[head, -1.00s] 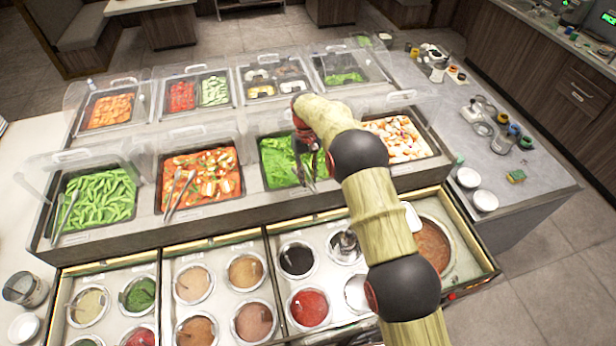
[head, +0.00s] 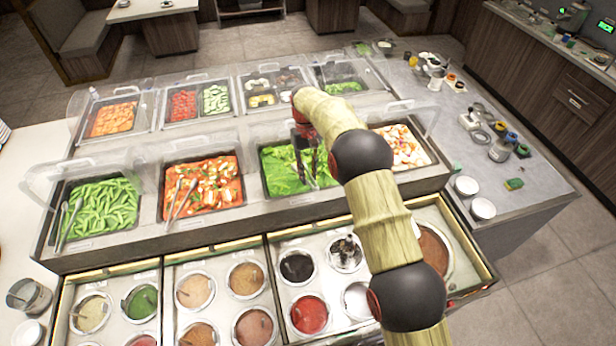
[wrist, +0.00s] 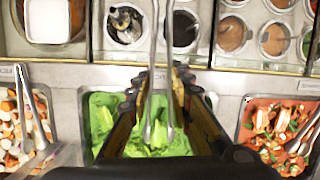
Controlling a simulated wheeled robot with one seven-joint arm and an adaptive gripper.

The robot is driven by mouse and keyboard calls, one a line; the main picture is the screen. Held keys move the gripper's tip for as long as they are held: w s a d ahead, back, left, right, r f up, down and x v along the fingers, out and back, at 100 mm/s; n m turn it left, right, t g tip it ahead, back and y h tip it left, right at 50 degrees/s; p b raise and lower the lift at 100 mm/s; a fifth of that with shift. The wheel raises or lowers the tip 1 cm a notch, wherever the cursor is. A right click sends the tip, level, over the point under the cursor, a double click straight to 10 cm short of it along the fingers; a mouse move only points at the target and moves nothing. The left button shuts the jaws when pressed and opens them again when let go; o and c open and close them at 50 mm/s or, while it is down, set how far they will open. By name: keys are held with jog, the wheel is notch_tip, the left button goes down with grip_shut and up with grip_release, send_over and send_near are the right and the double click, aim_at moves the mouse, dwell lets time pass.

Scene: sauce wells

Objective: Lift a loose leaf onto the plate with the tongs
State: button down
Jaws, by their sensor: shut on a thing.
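My gripper (head: 305,132) is shut on the metal tongs (wrist: 153,55) over the bin of green leaves (head: 278,180). In the wrist view the gripper (wrist: 161,82) has the tongs running between its fingers. The tong tips point down into the leaves (wrist: 105,118). A paler leaf piece (wrist: 164,132) shows at the tips; I cannot tell whether it is pinched. A white squarish dish (wrist: 48,20) sits at the top left of the wrist view; I cannot tell whether it is the plate. My arm hides part of the right front in the head view.
A bin of red salad (head: 201,188) with its own tongs is left of the leaves, and a pale mixed salad bin (head: 405,146) is right. Sauce wells (head: 297,267) line the front. Clear sneeze guards (head: 200,135) stand behind the front bins. White bowls (head: 483,209) stand at right.

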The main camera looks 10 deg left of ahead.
jog(key=shift+r+p, duration=1)
jog(key=shift+r, duration=1.6)
